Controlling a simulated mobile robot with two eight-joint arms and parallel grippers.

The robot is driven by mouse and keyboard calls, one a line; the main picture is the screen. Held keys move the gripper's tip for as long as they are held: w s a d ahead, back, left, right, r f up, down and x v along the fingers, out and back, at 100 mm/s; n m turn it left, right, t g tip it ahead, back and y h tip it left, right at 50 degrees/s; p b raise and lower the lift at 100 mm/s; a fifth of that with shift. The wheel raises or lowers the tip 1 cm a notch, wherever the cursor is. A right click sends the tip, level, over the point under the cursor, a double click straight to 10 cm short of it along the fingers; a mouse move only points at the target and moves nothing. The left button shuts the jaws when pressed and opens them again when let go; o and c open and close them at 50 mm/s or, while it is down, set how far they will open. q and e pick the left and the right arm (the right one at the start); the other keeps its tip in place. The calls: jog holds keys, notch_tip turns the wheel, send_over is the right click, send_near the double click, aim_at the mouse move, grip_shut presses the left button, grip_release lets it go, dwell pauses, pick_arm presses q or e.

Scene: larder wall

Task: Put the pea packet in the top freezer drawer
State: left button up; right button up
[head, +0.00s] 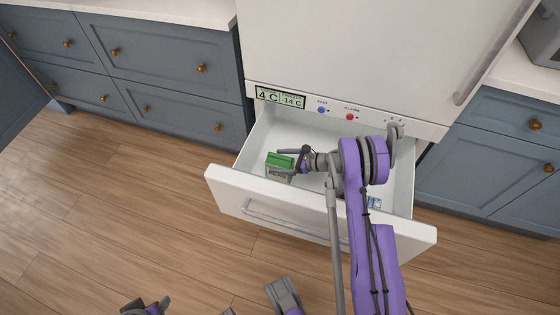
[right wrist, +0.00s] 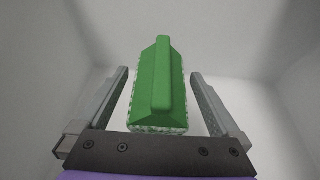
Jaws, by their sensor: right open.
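The green pea packet (head: 280,161) is inside the pulled-out top freezer drawer (head: 232,187), toward its left side. It looks upright, with a pale label on its front. My right gripper (head: 289,162) is at the packet, inside the drawer. In the right wrist view the packet (right wrist: 160,88) lies between the two fingers, with a visible gap on each side, so the gripper (right wrist: 159,85) is open around it. Whether the packet rests fully on the drawer floor is hard to tell.
A small blue and white item (head: 374,202) lies in the drawer's right part, partly behind my right arm. The freezer's control panel (head: 335,109) is just above the drawer. Blue cabinets (head: 165,60) stand on both sides. The wooden floor (head: 110,200) at left is clear.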

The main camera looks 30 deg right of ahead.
jog(key=p+v, duration=0.1)
jog(key=v, duration=1.1)
jog(key=shift+r, duration=0.15)
